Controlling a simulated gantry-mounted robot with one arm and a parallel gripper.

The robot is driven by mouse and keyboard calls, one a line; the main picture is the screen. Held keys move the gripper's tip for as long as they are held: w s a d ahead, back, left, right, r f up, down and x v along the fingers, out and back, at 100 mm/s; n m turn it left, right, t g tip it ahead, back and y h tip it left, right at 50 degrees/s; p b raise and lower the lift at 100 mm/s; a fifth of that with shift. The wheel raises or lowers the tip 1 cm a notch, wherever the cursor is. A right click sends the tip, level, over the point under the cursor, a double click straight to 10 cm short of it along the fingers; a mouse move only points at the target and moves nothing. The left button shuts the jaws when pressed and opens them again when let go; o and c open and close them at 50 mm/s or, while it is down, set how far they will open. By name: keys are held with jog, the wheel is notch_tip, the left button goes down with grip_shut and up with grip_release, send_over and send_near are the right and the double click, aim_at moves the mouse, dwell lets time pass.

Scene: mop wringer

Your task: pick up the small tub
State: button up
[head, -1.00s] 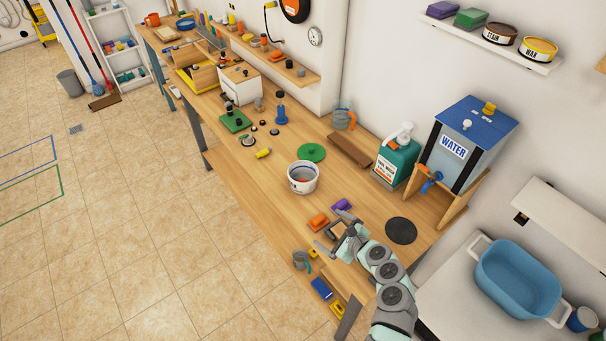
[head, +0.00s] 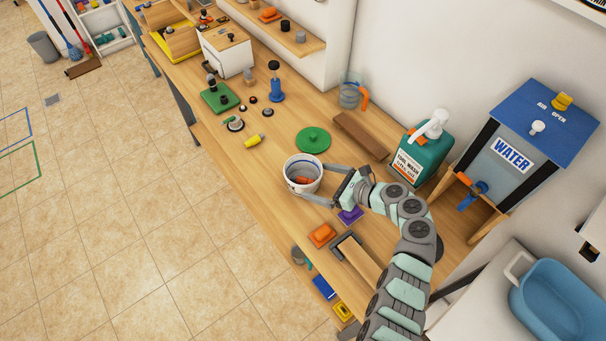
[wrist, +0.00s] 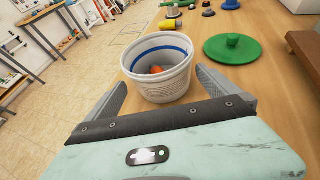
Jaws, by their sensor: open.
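The small tub (head: 302,174) is white with a blue line inside its rim and stands upright on the wooden bench. It is open on top, and something orange lies inside. My gripper (head: 318,184) is open, with its fingers reaching toward the tub from the right. In the wrist view the tub (wrist: 161,72) stands just ahead, between the spread fingers of my gripper (wrist: 165,85). I cannot tell whether either finger touches it. A green lid with a knob (head: 313,140) lies flat on the bench behind the tub.
A purple block (head: 350,215) and an orange sponge-like block (head: 321,235) lie near my arm. A brown bar (head: 361,135), a clear jug (head: 350,92) and a green hand-wash bottle (head: 420,152) stand toward the wall. The bench left of the tub is clear up to a yellow item (head: 254,141).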

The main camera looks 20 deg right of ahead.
aim_at(301, 177)
jog(key=x, duration=0.7)
jog(key=shift+f, duration=0.1)
jog(key=shift+d, duration=0.1)
jog(key=c, duration=1)
jog(key=shift+o, duration=0.2)
